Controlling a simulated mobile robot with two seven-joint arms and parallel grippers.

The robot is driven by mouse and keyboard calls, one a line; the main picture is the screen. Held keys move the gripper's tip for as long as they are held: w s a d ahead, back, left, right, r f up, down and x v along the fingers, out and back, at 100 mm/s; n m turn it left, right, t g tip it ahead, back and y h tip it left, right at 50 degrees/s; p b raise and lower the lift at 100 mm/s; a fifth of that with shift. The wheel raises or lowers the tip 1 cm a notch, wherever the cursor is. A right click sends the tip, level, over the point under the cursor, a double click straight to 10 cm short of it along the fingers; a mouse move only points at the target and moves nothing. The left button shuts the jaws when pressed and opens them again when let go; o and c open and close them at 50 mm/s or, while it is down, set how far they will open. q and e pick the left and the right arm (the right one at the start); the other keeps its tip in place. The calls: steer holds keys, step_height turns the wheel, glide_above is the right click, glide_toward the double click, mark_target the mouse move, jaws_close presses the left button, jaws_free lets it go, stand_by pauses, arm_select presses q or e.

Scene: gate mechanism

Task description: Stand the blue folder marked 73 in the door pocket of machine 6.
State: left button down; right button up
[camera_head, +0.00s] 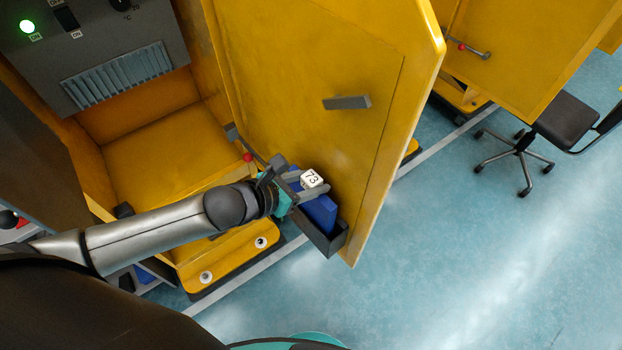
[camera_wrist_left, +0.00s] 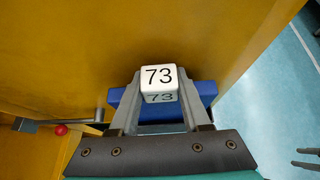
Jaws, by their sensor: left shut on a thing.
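The blue folder (camera_head: 318,212) carries a white tab (camera_head: 311,179) marked 73. It stands in or right at the dark grey door pocket (camera_head: 325,244) on the inside of the open yellow door (camera_head: 300,90); I cannot tell if it rests on the pocket's bottom. My left gripper (camera_head: 312,190) is shut on the folder at its tab end. In the left wrist view the tab (camera_wrist_left: 158,78) shows between the fingers (camera_wrist_left: 160,105), with the blue folder (camera_wrist_left: 205,90) behind them, close to the door. The machine's number does not show.
A grey handle (camera_head: 347,102) sticks out from the door. A red-knobbed lever (camera_head: 248,157) is by the door's edge near my left wrist. The open yellow cabinet (camera_head: 150,150) is at left. A black chair (camera_head: 566,122) stands at right. The blue floor (camera_head: 480,260) is clear at lower right.

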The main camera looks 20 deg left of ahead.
arm_select(q)
step_height(320, 180, down, 6)
steer(key=b, duration=0.4)
steer(key=shift+f, duration=0.35)
stand_by(0.5)
steer(key=shift+c, duration=1.4)
jaws_free()
steer(key=shift+a, duration=0.1)
steer(key=p+v, duration=0.1)
steer(key=v, duration=1.4)
steer(key=shift+r, duration=0.1)
